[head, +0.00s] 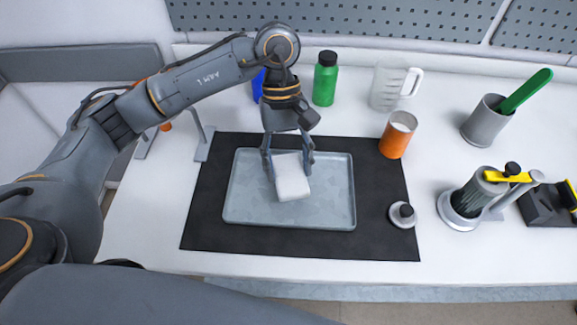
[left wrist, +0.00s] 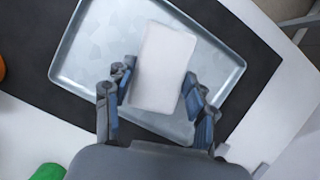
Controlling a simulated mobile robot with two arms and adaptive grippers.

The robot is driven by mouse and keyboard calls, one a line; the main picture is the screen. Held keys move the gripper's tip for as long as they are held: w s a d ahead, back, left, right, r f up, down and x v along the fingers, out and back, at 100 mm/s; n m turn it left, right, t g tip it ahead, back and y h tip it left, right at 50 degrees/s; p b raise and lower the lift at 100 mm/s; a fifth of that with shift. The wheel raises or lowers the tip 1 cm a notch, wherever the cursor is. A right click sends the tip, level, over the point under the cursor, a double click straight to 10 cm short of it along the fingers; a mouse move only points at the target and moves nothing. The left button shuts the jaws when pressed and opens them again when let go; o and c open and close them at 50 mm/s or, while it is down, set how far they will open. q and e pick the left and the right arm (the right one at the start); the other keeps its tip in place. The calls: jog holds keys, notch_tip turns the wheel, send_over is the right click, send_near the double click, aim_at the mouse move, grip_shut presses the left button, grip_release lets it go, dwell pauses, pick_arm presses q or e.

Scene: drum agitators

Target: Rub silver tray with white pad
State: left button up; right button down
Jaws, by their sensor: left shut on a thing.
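The silver tray (head: 330,205) lies flat on a black mat (head: 385,240) on the white table. My left gripper (head: 289,168) reaches down from above and is shut on the pad, one finger on each side. In the left wrist view the pad (left wrist: 163,68) sits between the two fingers (left wrist: 158,98), with the tray (left wrist: 92,50) beneath. I cannot tell whether the pad touches the tray. My right gripper is not in view.
A grey holder (head: 484,122) and a stand (head: 466,200) are farther right.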

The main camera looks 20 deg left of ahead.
pick_arm(q)
jog(key=shift+r, duration=0.85)
jog(key=shift+r, duration=1.5)
